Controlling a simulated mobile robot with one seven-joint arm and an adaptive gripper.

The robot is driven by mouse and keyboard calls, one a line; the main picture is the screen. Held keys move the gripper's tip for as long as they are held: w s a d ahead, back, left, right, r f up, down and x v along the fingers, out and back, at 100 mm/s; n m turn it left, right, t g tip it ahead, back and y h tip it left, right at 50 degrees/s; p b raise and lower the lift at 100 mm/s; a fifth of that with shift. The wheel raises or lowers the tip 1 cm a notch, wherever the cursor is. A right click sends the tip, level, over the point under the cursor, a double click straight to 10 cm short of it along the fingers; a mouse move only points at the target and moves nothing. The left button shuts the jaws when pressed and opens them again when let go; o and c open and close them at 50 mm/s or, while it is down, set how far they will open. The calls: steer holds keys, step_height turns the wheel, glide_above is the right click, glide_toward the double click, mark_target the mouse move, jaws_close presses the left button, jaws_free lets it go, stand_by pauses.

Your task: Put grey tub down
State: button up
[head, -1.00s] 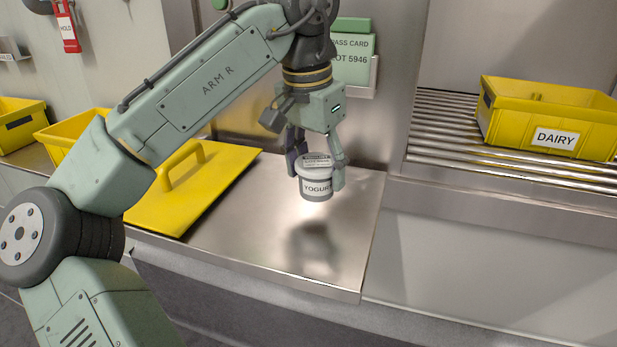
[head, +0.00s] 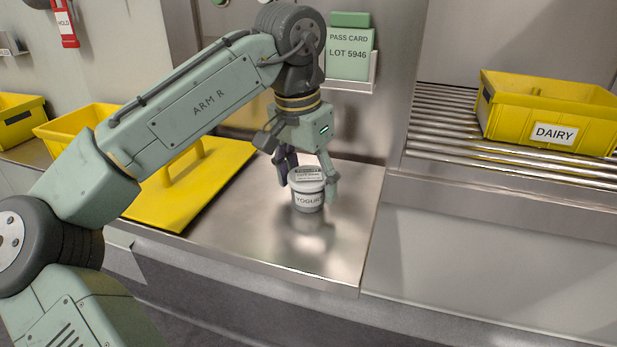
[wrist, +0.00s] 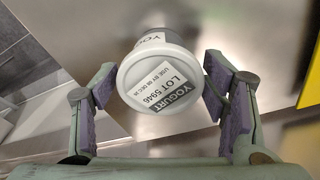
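The grey tub (head: 308,196) is a small yogurt cup with a pale lid and a white label. It stands upright on the steel counter (head: 335,262), with its reflection directly below it. My gripper (head: 307,186) points down around it, one finger on each side. In the wrist view the labelled lid (wrist: 160,82) lies between the purple finger pads of my gripper (wrist: 160,85). The fingers look slightly spread, with narrow gaps beside the tub. The tub's underside is hidden.
A yellow lid with a handle (head: 187,200) lies left of the tub. A yellow DAIRY crate (head: 550,133) sits on rollers (head: 440,125) at right. A green pass card (head: 349,55) stands in a wall holder behind. The counter's front is clear.

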mark_target(302, 180)
steer(key=shift+o, duration=0.9)
step_height(302, 180, up, 12)
steer(key=s+a+p, duration=0.1)
steer(key=shift+s, duration=0.15)
steer(key=shift+r, duration=0.1)
